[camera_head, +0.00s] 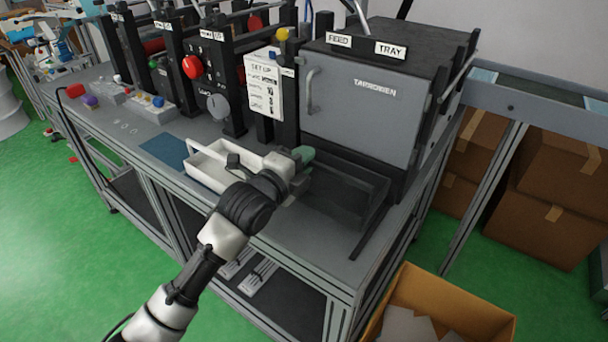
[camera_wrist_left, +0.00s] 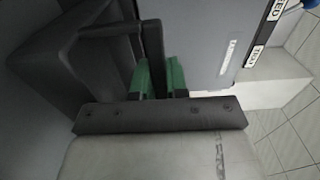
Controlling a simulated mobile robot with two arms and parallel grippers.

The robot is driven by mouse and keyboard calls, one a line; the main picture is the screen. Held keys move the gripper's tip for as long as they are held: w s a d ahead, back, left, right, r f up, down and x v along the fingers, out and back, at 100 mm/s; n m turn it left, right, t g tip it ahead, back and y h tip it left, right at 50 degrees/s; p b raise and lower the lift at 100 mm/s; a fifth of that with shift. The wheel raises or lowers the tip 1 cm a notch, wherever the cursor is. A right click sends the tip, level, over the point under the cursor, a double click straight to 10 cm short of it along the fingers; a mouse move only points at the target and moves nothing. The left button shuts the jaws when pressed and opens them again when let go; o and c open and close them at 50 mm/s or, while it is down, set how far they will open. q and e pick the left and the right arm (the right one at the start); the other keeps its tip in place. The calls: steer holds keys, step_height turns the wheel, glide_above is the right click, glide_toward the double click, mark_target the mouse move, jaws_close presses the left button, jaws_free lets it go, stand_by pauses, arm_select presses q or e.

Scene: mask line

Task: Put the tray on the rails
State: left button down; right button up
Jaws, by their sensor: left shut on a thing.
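A dark grey, open tray (camera_head: 335,190) is at the foot of the grey machine (camera_head: 360,100), in front of its door. A sign on the machine reads "FEED TRAY". My left gripper (camera_head: 303,155) is at the tray's left end. In the left wrist view the green fingers of the gripper (camera_wrist_left: 159,78) are shut on a dark upright edge of the tray (camera_wrist_left: 105,50). A thin dark bar (camera_head: 372,228), possibly a rail, runs toward the bench front right of the tray. I cannot tell whether the tray touches it. My right gripper is not in view.
A white open bin (camera_head: 205,178) stands left of my gripper, by a blue mat (camera_head: 163,150). A post with a set-up sheet (camera_head: 263,90) is close behind. A cardboard box (camera_head: 440,300) stands on the floor before the bench. The bench front is mostly clear.

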arm_select(q)
steer(key=shift+w+a+f, duration=0.2)
steer(key=shift+w+f, duration=0.3)
steer(key=shift+w, duration=0.3)
steer(key=shift+f, duration=2)
steer(key=shift+f, duration=0.1)
steer(key=c, duration=1.1)
jaws_free()
steer(key=shift+a, duration=0.1)
steer(key=v, duration=1.2)
